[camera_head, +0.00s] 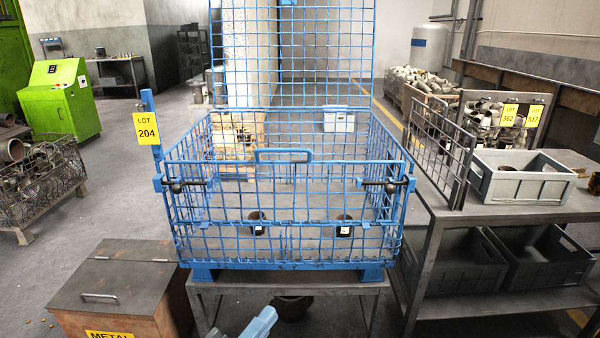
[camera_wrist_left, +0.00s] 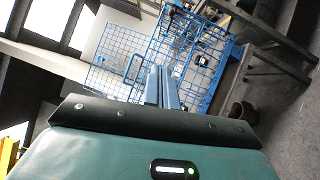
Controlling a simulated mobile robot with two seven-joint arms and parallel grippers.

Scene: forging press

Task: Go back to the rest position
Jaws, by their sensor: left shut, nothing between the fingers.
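My left gripper (camera_head: 265,318) shows at the bottom edge of the head view, low in front of the blue mesh crate and its stand. In the left wrist view its two blue-grey fingers (camera_wrist_left: 163,86) lie together, shut with nothing between them. They point toward the crate, which also shows there behind them (camera_wrist_left: 200,62). My right gripper is in neither view.
The blue mesh crate (camera_head: 285,266) stands on a metal stand (camera_head: 290,289) and holds two dark round parts. A lidded metal box (camera_head: 115,275) stands at left. A workbench (camera_head: 510,213) with a grey bin (camera_head: 520,188) stands at right.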

